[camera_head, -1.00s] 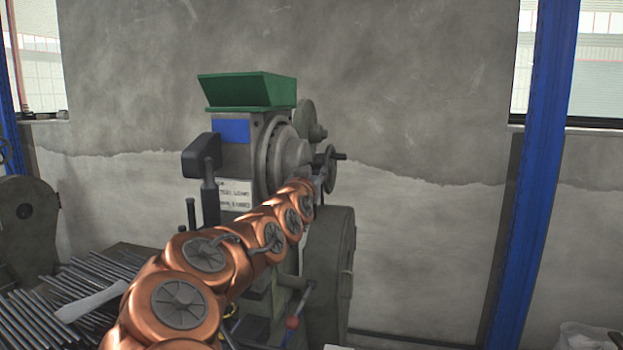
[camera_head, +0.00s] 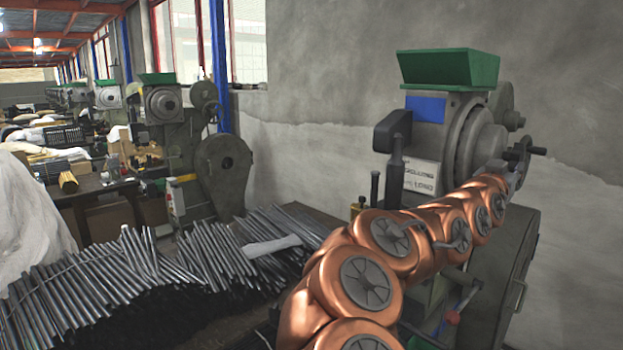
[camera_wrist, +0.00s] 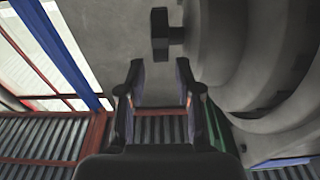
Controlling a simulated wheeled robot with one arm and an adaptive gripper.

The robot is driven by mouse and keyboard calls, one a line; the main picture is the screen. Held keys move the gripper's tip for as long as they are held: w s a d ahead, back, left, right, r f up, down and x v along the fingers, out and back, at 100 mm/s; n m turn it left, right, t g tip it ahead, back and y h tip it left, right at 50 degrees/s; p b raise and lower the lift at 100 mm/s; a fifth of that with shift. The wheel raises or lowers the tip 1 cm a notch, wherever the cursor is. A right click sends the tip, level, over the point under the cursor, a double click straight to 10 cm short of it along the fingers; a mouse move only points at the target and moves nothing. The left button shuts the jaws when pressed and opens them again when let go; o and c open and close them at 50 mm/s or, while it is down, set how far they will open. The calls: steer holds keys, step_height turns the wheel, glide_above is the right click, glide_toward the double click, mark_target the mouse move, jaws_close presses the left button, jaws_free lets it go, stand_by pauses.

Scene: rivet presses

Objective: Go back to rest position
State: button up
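My copper-coloured arm reaches from the lower middle of the head view up to the rivet press (camera_head: 425,135) on the right. In the wrist view my gripper (camera_wrist: 160,85) has its two dark fingers spread apart, with nothing between them. The press's large round grey parts (camera_wrist: 255,60) fill the right of that view, close beside the gripper. A dark grey knob-like part (camera_wrist: 160,35) lies beyond the fingertips. In the head view the far end of the arm overlaps the press's front; the fingers are too small to tell there, and contact cannot be told.
A bench piled with metal rods (camera_head: 130,270) fills the lower left. Another press (camera_head: 165,105) with a big wheel stands behind it, by a blue post (camera_head: 220,65). A white covered heap (camera_head: 30,205) is at the left edge. Bare wall (camera_head: 330,90) lies between the presses.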

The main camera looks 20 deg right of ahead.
steer(key=s+a+f+n+g+y, duration=0.1)
steer(key=s+a+f+n+y, duration=0.15)
steer(key=a+f+y, duration=0.7)
steer(key=s+a+f+n+g+y, duration=0.1)
steer(key=a+f+n+y, duration=0.2)
steer(key=a+f, duration=1.3)
steer(key=s+a+f+n+g+y, duration=0.3)
steer(key=s+a+n, duration=0.1)
steer(key=s+a, duration=0.5)
steer(key=s+a+f+n+g+y, duration=0.3)
steer(key=s+a+f+n, duration=0.1)
steer(key=s+a, duration=0.6)
steer(key=a, duration=0.3)
steer(key=shift+s+a+g, duration=0.2)
steer(key=shift+a+g, duration=0.1)
